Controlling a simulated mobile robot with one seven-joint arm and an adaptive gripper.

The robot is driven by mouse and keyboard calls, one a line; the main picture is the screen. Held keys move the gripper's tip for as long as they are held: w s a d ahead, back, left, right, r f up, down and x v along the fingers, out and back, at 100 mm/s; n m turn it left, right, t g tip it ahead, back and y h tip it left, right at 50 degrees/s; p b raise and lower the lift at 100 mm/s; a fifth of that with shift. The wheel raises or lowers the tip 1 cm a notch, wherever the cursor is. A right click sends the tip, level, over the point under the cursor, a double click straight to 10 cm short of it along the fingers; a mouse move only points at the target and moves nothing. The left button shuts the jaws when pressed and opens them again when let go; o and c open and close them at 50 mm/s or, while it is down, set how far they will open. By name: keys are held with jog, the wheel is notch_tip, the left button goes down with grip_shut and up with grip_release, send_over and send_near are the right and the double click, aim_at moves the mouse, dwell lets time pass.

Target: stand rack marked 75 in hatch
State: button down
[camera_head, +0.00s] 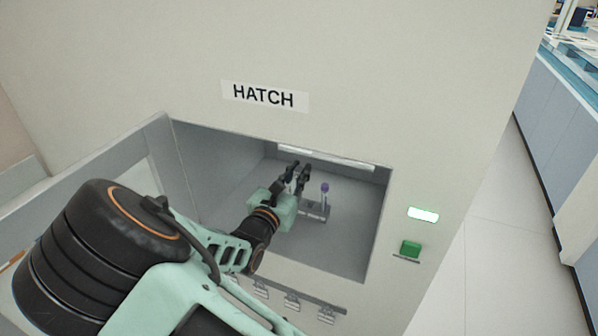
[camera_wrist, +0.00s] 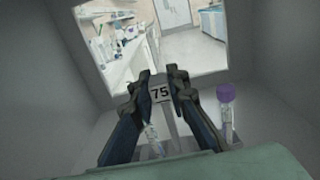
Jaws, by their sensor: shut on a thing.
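The hatch (camera_head: 345,245) is a grey recess in a pale wall under a "HATCH" sign. My gripper (camera_head: 297,172) reaches inside it. In the wrist view its dark fingers (camera_wrist: 162,82) are closed on the rack marked 75 (camera_wrist: 160,93), whose number plate shows between them. The rack also shows low in the recess in the head view (camera_head: 314,213). A purple-capped tube (camera_head: 325,190) stands upright in the rack, right of my fingers; it also shows in the wrist view (camera_wrist: 226,108). My gripper hides part of the rack. I cannot tell whether its base touches the hatch floor.
A grey panel (camera_head: 178,150) stands out at the opening's left edge. Metal clips (camera_head: 327,314) line the front below. A green button (camera_head: 410,249) and a lit panel (camera_head: 423,214) are on the right wall. The wrist view shows a bright opening onto a lab bench (camera_wrist: 124,50).

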jog(key=shift+f, duration=0.1)
jog(key=c, duration=2.3)
grip_release()
jog(key=shift+f, duration=0.15)
jog(key=o, duration=0.4)
jog(key=shift+r, duration=0.35)
jog(key=b+v, duration=0.1)
jog(key=v, duration=1.1)
jog(key=shift+f, duration=0.1)
